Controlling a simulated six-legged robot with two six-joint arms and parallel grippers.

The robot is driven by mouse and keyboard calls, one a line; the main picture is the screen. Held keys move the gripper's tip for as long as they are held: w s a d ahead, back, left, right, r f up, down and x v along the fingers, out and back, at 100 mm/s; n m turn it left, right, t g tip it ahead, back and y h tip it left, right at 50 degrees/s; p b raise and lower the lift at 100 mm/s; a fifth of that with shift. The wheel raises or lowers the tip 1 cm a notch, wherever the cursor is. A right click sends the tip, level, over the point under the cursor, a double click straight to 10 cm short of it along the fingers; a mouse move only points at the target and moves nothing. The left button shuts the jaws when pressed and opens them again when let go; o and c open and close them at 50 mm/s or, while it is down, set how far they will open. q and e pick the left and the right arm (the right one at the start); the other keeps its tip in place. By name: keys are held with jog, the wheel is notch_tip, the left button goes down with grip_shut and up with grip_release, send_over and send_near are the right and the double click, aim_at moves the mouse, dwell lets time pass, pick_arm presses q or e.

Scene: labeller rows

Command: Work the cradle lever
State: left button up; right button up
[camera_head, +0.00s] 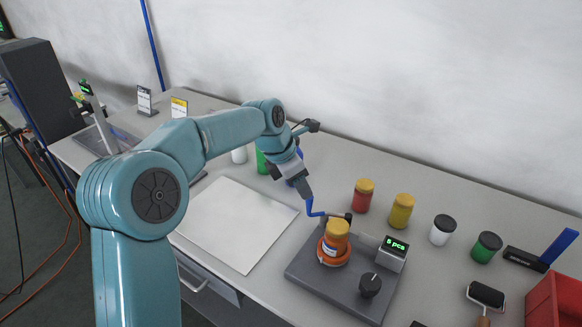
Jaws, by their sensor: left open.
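The labeller, a dark grey base plate (312,276), lies on the table right of centre. On it an orange cradle (325,258) holds a yellow-lidded jar (336,238). A bent blue piece (312,208) with a dark end (346,217) shows just behind the jar; I cannot tell clearly which part is lever and which is fingertip. My left gripper (306,196) comes down from above at this piece, open; whether it touches is too small to tell. A display box (392,254) and a black knob (370,285) are on the plate. My right gripper is out of view.
Red (363,197), yellow (401,212), white (442,231) and green (486,248) jars stand in a row behind and right. A white sheet (235,222) lies left of the plate. A roller (485,296) and red bin (556,300) are at the right.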

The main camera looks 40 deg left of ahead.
pick_arm(q)
jog(key=v, duration=0.7)
jog(key=shift+w, duration=0.15)
